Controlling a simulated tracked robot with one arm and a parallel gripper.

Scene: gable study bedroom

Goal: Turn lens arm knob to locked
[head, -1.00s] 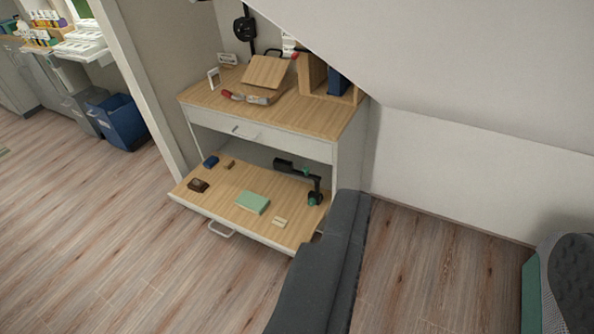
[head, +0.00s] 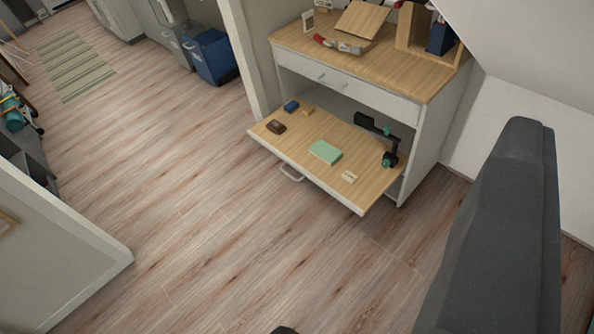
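A small black jointed arm (head: 377,129) stands at the right end of a lowered wooden shelf (head: 285,145) of the desk unit. It looks like the lens arm. A green part (head: 386,131) shows at its joint, and another green part (head: 388,161) shows at its base. Which of these is the knob, and how it is set, is too small to tell. My gripper is not in view, and nothing touches the black arm.
The shelf also carries a green book (head: 325,152), a blue item (head: 291,106), a brown item (head: 276,127) and a small pale block (head: 349,176). A large dark grey form (head: 500,225) blocks the right side. A blue bin (head: 211,57) stands at upper left. Floor before the shelf is clear.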

